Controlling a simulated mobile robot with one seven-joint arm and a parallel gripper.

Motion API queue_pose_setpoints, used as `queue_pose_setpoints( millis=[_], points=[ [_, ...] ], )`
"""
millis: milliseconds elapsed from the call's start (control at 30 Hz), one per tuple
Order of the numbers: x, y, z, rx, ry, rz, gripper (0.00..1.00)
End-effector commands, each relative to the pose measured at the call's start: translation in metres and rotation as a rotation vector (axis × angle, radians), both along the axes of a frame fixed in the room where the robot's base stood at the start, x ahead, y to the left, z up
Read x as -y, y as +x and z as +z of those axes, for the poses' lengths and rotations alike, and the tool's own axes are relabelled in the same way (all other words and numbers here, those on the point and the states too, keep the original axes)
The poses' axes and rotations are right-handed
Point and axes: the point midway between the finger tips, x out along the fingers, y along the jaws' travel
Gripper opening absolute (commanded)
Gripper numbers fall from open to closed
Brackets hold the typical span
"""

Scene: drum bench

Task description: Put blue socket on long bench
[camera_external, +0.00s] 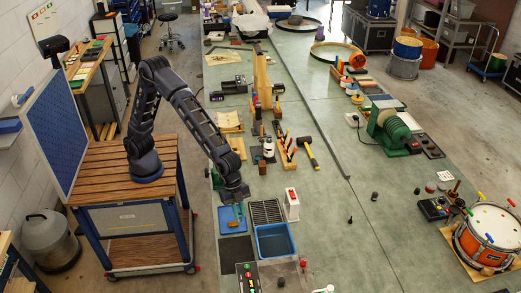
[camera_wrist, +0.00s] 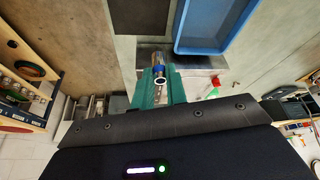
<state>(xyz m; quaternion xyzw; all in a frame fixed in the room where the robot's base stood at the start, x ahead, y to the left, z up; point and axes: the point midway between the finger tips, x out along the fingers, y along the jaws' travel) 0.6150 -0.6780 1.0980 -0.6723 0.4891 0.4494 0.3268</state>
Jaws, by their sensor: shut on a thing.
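My gripper (camera_external: 235,197) hangs at the left side of the long bench (camera_external: 325,215), above a flat blue item. In the wrist view, its green fingers (camera_wrist: 159,77) are shut on a small metallic cylinder with a blue band, which looks like the blue socket (camera_wrist: 159,69). A pale ring shows at its near end. In the external view the socket is hidden or too small to make out. I cannot tell whether it touches the surface under it.
A blue bin (camera_external: 291,243) and a dark mat (camera_external: 236,249) lie close by; the bin (camera_wrist: 180,42) also shows in the wrist view. A slatted grey rack (camera_external: 266,211) and a white-and-red box (camera_external: 291,205) stand right of my gripper. The bench's middle right is mostly clear.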

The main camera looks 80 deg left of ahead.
Motion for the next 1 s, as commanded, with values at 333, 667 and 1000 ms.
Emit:
queue_pose_setpoints(
  millis=[333, 667, 1000],
  points=[
    [0.020, -0.028, -0.020, -0.001, 0.001, -0.053, 0.00],
    [0.020, -0.028, -0.091, -0.002, 0.001, -0.051, 0.00],
    [0.020, -0.027, -0.151, 0.000, -0.001, -0.051, 0.00]
  ],
)
